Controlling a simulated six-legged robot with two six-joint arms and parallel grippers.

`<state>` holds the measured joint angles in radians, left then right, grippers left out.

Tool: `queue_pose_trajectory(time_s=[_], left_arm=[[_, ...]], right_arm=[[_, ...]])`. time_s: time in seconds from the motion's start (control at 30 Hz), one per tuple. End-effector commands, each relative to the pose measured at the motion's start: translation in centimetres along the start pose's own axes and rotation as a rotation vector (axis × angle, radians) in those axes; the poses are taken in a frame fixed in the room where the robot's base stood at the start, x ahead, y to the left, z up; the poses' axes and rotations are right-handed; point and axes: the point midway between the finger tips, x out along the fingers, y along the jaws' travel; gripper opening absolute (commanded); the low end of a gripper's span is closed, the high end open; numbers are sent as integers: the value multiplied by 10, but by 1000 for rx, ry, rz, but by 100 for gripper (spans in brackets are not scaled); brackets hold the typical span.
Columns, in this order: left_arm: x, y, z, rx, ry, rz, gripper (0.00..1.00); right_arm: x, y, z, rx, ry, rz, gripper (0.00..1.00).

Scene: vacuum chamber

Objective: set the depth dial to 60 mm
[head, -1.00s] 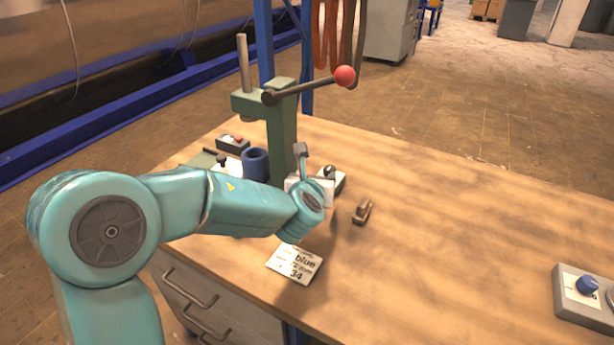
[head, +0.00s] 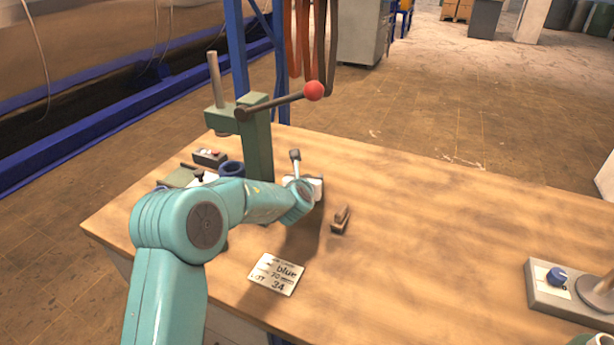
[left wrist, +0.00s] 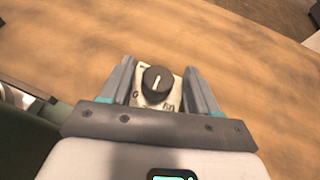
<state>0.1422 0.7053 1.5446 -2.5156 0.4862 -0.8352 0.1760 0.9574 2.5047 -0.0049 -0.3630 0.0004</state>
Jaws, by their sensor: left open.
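The depth dial (left wrist: 157,84) is a round black knob with a white pointer line, on a pale plate, in the left wrist view. My left gripper (left wrist: 160,76) is open, with one finger on each side of the dial. I cannot tell whether the fingers touch it. In the head view my left gripper (head: 296,182) is at the press's foot, and my wrist hides the dial there. My right gripper is not in view.
A green press (head: 257,140) with a red-ball lever (head: 313,91) rises behind my left gripper. A blue ring (head: 231,169) and a switch box (head: 209,157) stand left. A brown clamp-like piece (head: 341,219), a printed card (head: 276,274) and a blue-knobbed box (head: 545,293) lie on the table (head: 430,235).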

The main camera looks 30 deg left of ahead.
Motion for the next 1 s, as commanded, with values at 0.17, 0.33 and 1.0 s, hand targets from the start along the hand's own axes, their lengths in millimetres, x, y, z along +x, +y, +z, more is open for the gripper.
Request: queue_pose_trajectory(time_s=[0.17,0.33,1.0], left_arm=[[6,2,0,0,0,1,60],[6,2,0,0,0,1,60],[4,-1,2,-43,1,104,9]], right_arm=[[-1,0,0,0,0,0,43],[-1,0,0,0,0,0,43],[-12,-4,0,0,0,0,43]])
